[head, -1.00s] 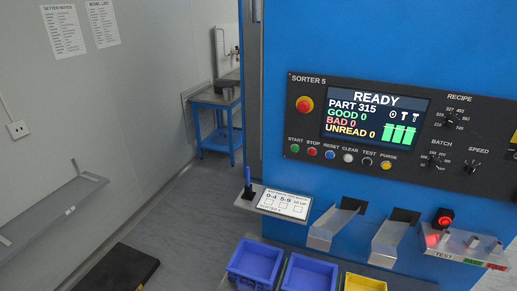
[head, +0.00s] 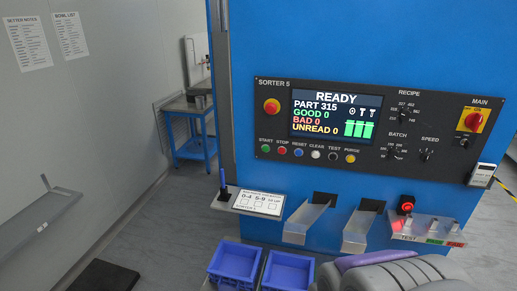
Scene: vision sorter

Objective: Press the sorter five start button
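The green start button (head: 265,148) sits at the left end of the button row on the Sorter 5 panel (head: 268,110), under the label START. The red stop button (head: 282,150) is just right of it. The screen (head: 335,115) reads READY, PART 315, with GOOD, BAD and UNREAD all at 0. Grey rounded links of my arm show at the bottom right, below the panel and apart from it. My gripper cannot be made out, and nothing touches the start button.
A large red button (head: 271,107) is above the start button. A shelf with a card (head: 258,201) and a pen holder juts out below. Two chutes and blue bins (head: 235,262) stand lower. A blue table (head: 190,135) is behind left. Floor at left is mostly clear.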

